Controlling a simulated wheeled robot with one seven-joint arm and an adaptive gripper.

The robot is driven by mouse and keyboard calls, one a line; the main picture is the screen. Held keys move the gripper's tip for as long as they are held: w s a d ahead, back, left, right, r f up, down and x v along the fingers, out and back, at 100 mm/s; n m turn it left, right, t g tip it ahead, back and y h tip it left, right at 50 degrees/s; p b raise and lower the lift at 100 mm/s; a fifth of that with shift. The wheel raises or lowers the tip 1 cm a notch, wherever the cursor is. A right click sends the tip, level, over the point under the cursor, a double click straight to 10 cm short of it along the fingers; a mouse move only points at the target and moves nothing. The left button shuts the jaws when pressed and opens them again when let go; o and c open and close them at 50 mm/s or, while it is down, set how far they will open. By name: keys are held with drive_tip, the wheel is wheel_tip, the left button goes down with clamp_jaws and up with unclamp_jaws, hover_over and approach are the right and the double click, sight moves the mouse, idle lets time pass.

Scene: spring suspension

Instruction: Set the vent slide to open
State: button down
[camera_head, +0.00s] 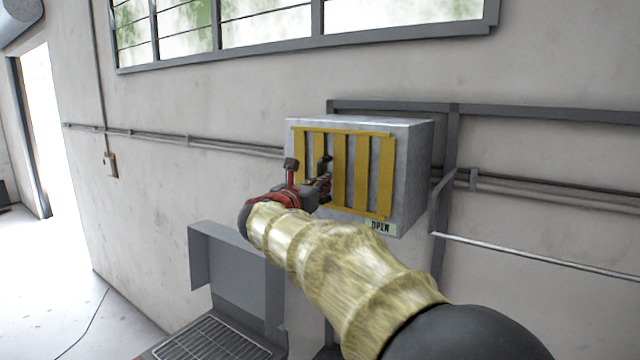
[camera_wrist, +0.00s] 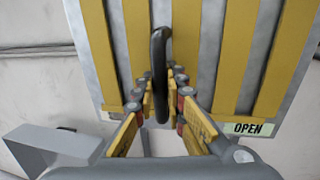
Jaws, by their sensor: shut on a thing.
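The vent is a grey metal box (camera_head: 412,170) on the wall, with a front of upright yellow slats (camera_head: 362,168) and grey gaps between them. An OPEN label (camera_head: 381,227) is at its lower right corner; it also shows in the wrist view (camera_wrist: 248,129). A dark upright handle (camera_wrist: 158,50) stands out from the slide's front, left of the label. My gripper (camera_wrist: 163,88) is shut on the handle, one finger on each side. In the head view my gripper (camera_head: 318,186) is at the left half of the vent front and hides part of it.
A grey metal stand with a grated tray (camera_head: 212,340) is below left of the vent. Pipes and a grey frame (camera_head: 520,112) run along the wall. A bright doorway (camera_head: 42,125) is at the far left. The floor on the left is mostly clear.

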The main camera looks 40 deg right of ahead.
sight(339, 180)
drive_tip(key=shift+s, duration=0.1)
drive_tip(key=s, duration=0.1)
drive_tip(key=s+d+b, duration=0.1)
drive_tip(key=s, duration=0.1)
drive_tip(key=shift+s+d, duration=0.1)
drive_tip(key=shift+d, duration=0.05)
drive_tip(key=c, duration=2)
unclamp_jaws()
drive_tip(key=shift+s, duration=0.1)
drive_tip(key=shift+o, duration=0.6)
drive_tip(key=v, duration=1.2)
